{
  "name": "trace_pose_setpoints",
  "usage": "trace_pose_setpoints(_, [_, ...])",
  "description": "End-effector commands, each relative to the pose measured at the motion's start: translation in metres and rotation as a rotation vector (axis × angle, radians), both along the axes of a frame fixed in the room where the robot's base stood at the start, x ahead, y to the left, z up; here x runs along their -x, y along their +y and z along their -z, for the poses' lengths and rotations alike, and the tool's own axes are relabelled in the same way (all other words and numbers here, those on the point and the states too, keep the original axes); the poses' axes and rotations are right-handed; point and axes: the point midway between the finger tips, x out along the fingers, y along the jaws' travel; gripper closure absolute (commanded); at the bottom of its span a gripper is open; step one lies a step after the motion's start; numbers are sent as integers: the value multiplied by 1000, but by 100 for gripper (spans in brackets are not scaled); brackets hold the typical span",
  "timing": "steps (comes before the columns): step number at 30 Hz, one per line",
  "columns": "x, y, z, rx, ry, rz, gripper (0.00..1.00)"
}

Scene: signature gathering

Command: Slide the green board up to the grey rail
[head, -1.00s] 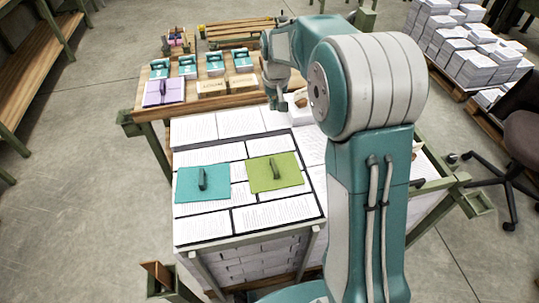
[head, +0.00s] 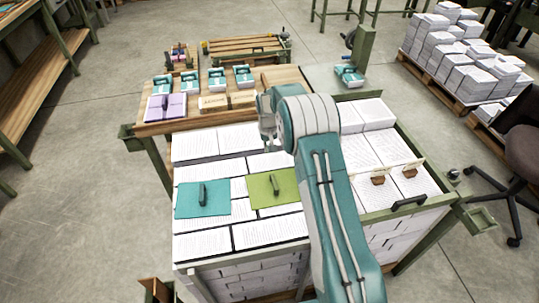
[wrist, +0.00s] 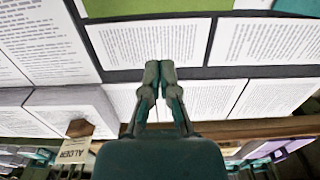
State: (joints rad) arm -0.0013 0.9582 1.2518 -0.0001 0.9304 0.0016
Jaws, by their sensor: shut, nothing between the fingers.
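The green board (head: 273,188), with a dark upright handle, lies flat on sheets of printed paper, just right of a teal board (head: 203,199) with a similar handle. My gripper (head: 268,142) hangs over the papers behind the green board, apart from it. In the wrist view my fingers (wrist: 160,66) are shut together, empty, over a dark gap between sheets. Part of the green board (wrist: 160,8) shows at that view's top edge, beyond the fingertips. I cannot single out the grey rail for certain; a grey-green bar (head: 240,256) runs along the stack's front edge.
A wooden bench (head: 150,127) behind the papers holds a purple board (head: 166,107), a wooden block (head: 213,103) and several teal-and-white items. Paper piles with wooden tags (head: 378,180) stand at right. The papers behind both boards are bare.

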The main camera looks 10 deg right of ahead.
Motion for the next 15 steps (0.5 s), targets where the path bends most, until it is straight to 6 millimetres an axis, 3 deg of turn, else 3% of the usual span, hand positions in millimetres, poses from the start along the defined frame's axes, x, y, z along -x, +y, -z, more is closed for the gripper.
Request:
trace_pose_setpoints(12, [1, 0, 75, 0, 3, 0, 100])
trace_pose_setpoints(15, [7, 0, 78, 0, 0, 0, 100])
